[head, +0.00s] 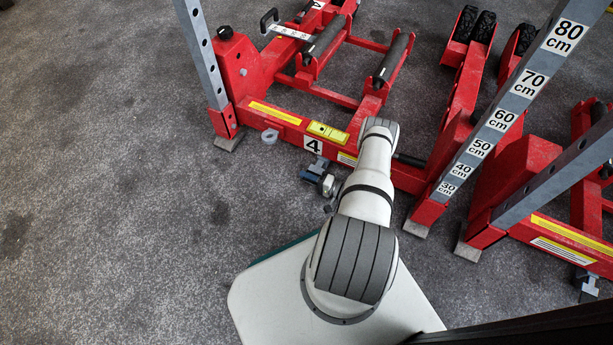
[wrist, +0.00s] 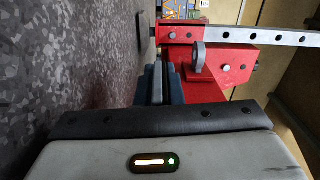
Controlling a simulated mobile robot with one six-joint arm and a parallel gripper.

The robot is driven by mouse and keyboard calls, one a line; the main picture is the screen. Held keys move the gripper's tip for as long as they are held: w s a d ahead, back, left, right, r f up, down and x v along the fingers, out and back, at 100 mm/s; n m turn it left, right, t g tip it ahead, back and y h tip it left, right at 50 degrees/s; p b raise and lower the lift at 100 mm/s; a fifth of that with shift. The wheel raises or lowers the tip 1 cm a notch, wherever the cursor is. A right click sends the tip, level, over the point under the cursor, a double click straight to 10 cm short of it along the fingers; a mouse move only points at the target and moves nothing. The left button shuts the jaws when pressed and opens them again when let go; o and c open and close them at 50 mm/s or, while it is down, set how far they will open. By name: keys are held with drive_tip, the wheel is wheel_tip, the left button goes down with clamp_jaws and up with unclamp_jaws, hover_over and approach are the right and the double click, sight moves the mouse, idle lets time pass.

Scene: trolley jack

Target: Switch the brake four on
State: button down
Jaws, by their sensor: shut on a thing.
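The label 4 (head: 313,144) is on the red frame of the left trolley jack (head: 285,128). My gripper (head: 314,172) is low beside the frame, just below this label, partly hidden by my arm.
A grey ring (head: 270,136) sticks out from the frame left of the label and shows in the wrist view (wrist: 199,58). Grey perforated posts (head: 205,55) and a post with centimetre marks (head: 510,105) rise nearby. Grey floor (head: 110,180) at the left is clear.

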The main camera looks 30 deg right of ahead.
drive_tip(key=shift+d, duration=0.1)
drive_tip(key=c, duration=1.6)
unclamp_jaws()
drive_tip(key=shift+w, duration=0.1)
drive_tip(key=shift+o, duration=0.2)
drive_tip(key=p+v, duration=0.2)
drive_tip(key=v, duration=0.4)
drive_tip(key=shift+d, duration=0.1)
drive_tip(key=shift+v, duration=0.8)
drive_tip(key=shift+o, duration=0.4)
